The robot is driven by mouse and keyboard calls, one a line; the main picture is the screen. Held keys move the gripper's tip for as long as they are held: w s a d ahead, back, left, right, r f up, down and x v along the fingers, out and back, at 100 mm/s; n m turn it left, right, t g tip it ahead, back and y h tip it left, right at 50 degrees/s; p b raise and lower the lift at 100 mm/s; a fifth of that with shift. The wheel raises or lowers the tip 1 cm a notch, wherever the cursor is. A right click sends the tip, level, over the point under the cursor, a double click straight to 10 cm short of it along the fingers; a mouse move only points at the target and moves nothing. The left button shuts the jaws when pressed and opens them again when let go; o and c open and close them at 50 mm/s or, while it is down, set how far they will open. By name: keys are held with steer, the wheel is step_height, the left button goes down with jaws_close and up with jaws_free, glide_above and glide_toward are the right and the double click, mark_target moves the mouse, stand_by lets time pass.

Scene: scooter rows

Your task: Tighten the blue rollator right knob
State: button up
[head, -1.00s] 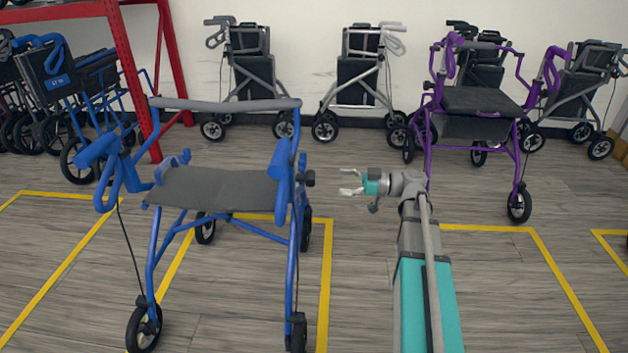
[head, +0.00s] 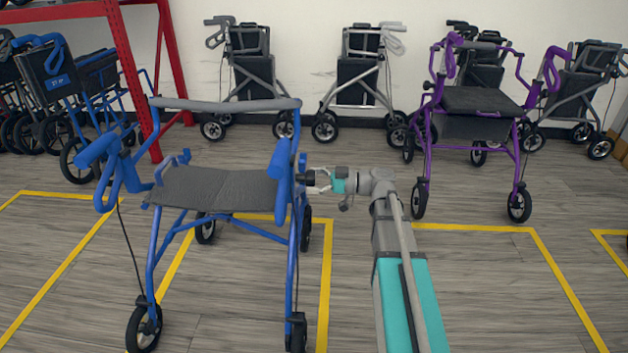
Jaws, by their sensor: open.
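The blue rollator (head: 215,188) stands on the floor left of centre, with a dark grey seat and a grey backrest bar. Its right knob (head: 302,177) is a small black piece on the outer side of the right frame upright, below the right handle. My gripper (head: 317,181) comes in from the right, pointing left. Its light fingers are open and sit at the knob, one above and one below its outer end. At this size I cannot tell whether the fingers touch the knob.
A purple rollator (head: 477,105) stands to the right behind my arm. Folded grey rollators line the back wall. A red rack (head: 128,73) and blue wheelchairs (head: 52,82) stand at left.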

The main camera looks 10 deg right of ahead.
steer(key=c, duration=1.2)
steer(key=shift+o, duration=0.2)
steer(key=shift+d, duration=0.25)
steer(key=shift+a, duration=0.2)
